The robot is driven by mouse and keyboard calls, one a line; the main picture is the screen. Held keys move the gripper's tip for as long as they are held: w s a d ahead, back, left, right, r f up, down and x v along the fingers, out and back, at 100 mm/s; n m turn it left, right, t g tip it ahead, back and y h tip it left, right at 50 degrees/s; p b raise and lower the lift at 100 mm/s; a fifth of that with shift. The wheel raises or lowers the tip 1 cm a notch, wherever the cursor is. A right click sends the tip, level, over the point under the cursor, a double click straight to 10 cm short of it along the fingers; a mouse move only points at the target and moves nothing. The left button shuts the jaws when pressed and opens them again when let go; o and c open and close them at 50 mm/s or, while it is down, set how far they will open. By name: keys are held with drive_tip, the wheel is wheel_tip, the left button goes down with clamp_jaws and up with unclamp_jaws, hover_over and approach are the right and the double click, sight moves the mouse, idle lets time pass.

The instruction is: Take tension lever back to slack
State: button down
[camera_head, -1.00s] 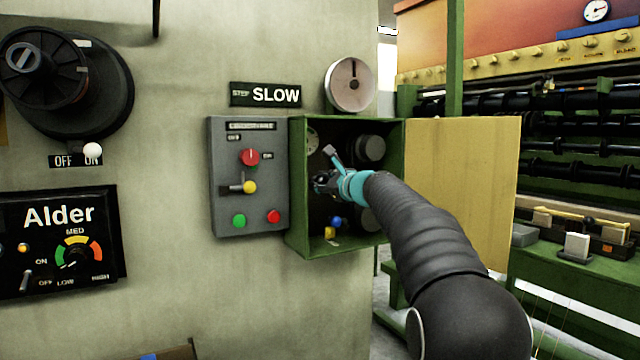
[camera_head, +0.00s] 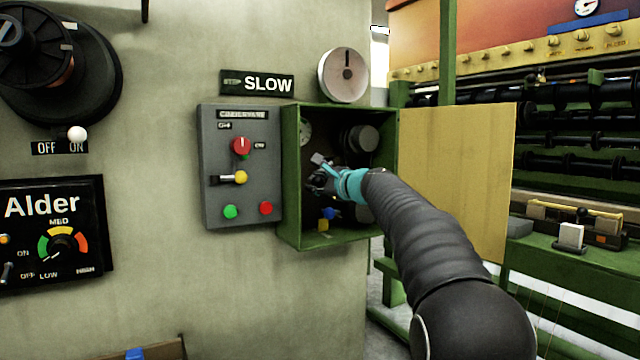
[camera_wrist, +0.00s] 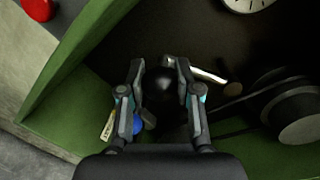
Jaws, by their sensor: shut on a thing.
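My gripper (camera_head: 320,180) reaches into an open green box (camera_head: 290,190) on the wall. In the wrist view my gripper (camera_wrist: 160,92) has its two fingers either side of a round black knob (camera_wrist: 159,84) and is shut on it. A pale metal rod (camera_wrist: 207,75) shows right by the knob, beyond the right finger, and seems to be the tension lever's arm. It ends near a small brownish disc (camera_wrist: 232,89). In the head view the knob is hidden by my gripper. No slack mark is readable.
A grey panel (camera_head: 212,165) with a red knob, a yellow-knobbed lever and two buttons is left of the box. The box's yellowish door (camera_head: 455,180) stands open at right. Dark spools (camera_head: 360,138) and a blue part (camera_wrist: 300,131) are inside the box. A dial (camera_head: 345,75) sits above.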

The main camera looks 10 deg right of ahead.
drive_tip(key=c, duration=0.8)
unclamp_jaws()
drive_tip(key=shift+o, duration=0.2)
drive_tip(key=f+v, duration=0.1)
drive_tip(key=v, duration=1.1)
drive_tip(key=shift+r, duration=0.45)
